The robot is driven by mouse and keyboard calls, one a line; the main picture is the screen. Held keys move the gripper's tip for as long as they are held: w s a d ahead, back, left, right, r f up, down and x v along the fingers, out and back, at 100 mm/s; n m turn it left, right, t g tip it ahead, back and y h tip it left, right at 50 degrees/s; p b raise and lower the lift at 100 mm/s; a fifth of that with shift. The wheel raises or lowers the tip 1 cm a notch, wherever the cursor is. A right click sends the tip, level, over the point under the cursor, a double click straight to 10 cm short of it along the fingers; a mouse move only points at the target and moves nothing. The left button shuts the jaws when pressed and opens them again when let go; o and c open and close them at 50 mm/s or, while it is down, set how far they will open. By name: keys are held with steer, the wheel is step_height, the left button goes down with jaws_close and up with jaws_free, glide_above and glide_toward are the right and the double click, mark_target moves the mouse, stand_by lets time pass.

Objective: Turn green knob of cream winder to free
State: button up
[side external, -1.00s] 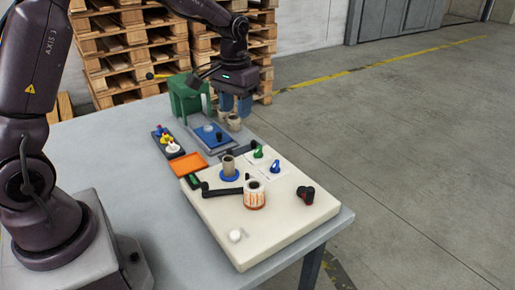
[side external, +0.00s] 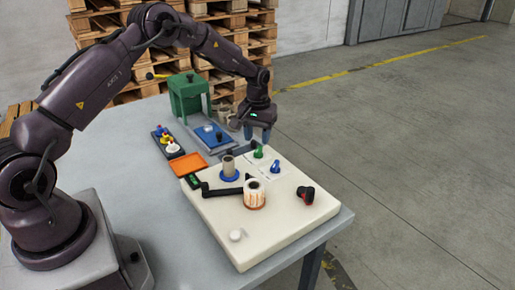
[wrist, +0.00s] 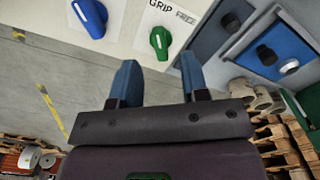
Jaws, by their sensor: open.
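The cream winder (side external: 285,222) lies on the grey table. Its green knob (side external: 258,152) stands near its far edge, beside a blue knob (side external: 275,166). In the wrist view the green knob (wrist: 160,42) sits beneath printed words reading GRIP and FREE; its white mark lies nearer the GRIP side. My gripper (side external: 247,134) is open and empty, close behind the green knob and a little above the winder. In the wrist view its two blue fingers (wrist: 158,62) point toward the knob, which shows just ahead of the gap between them, apart from both.
A blue-topped device (side external: 210,136) with a green frame (side external: 188,96) stands behind the winder. An orange tray (side external: 188,165) and a dark tray of small coloured parts (side external: 166,140) lie to the left. A spindle (side external: 229,166), a roll (side external: 254,194) and a red-black knob (side external: 305,195) rise from the winder.

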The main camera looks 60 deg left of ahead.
mark_target(258, 150)
steer(key=shift+f, duration=2.35)
jaws_close()
